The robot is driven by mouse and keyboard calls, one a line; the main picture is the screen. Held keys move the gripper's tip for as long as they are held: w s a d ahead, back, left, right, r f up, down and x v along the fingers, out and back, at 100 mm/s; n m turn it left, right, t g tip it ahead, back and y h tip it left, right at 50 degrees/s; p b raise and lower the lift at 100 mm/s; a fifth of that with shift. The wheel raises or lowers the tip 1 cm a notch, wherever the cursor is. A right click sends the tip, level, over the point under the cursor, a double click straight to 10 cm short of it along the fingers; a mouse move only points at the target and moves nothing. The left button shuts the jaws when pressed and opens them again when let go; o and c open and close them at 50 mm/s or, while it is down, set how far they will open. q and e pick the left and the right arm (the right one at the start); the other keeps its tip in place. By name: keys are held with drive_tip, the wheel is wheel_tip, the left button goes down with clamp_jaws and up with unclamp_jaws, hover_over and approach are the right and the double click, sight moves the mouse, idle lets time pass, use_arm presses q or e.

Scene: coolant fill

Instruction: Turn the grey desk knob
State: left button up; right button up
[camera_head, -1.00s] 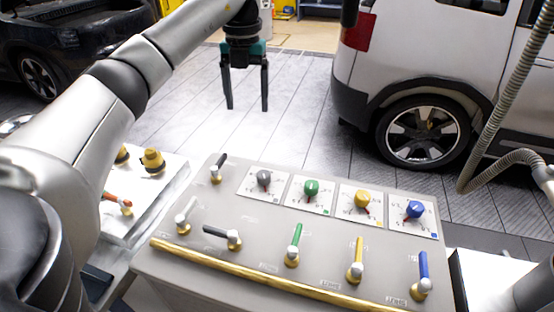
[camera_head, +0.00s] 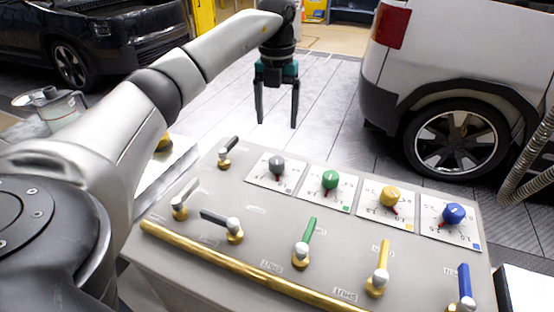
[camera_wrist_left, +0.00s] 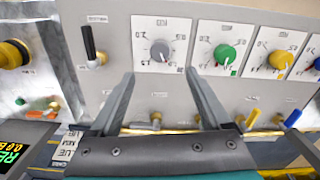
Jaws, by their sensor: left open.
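The grey desk knob (camera_head: 277,163) sits on a white dial plate (camera_head: 262,180), leftmost in the row of dials on the grey desk. In the left wrist view the grey knob (camera_wrist_left: 160,50) shows ahead of the fingers, on its plate with a red pointer mark. My left gripper (camera_head: 277,124) is open and empty, in the air above and behind the desk's back edge, its fingers pointing down. In the left wrist view its two fingers (camera_wrist_left: 158,82) stand apart, and the knob appears between and beyond them. My right gripper is not in view.
Green (camera_head: 331,180), yellow (camera_head: 390,196) and blue (camera_head: 453,213) knobs stand to the right. Several levers, including a black one (camera_head: 228,152) close by, stand on the desk. A brass rail (camera_head: 230,270) runs along the front. A white car (camera_head: 450,80) stands behind.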

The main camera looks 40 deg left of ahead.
sight(277, 159)
use_arm(q)
wheel_tip(277, 159, down, 12)
drive_tip(key=shift+f+b, duration=0.1)
drive_tip(key=shift+b, duration=0.75)
clamp_jaws()
